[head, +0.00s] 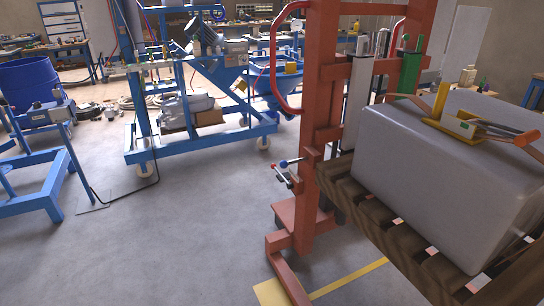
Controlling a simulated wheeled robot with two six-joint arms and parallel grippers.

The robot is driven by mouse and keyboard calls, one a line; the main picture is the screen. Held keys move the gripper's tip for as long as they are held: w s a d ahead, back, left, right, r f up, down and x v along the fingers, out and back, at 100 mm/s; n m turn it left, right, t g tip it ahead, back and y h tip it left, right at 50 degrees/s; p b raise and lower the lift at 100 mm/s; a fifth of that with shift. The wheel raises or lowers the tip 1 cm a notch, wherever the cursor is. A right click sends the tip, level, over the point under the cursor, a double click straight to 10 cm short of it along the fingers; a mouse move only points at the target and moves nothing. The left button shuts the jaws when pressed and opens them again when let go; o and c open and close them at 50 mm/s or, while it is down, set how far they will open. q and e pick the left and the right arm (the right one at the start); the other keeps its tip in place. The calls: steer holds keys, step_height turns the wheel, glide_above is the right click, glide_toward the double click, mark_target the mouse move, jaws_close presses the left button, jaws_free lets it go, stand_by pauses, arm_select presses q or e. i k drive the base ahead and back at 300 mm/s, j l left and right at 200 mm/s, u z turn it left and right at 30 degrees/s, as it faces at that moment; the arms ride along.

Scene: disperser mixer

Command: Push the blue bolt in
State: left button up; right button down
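A small blue knob (283,163) sits at the end of a short lever on the left side of the red lift frame (318,110), a little below mid-height. I cannot tell whether the blue knob belongs to the blue bolt, or how far in any bolt sits. No other blue bolt can be made out. Neither my left nor my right gripper is in view.
A grey block-shaped load (415,165) rests on a wooden pallet (395,235) at the right. A blue wheeled machine frame (205,148) stands at back left, a blue stand (45,175) at far left. The grey floor (180,245) in front is clear.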

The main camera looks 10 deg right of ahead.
mark_target(283, 164)
steer(key=i+j+z, duration=0.2)
steer(key=i+j, duration=0.5)
steer(key=i+j+z, duration=0.15)
steer(key=i+j, duration=0.55)
steer(key=j, duration=0.15)
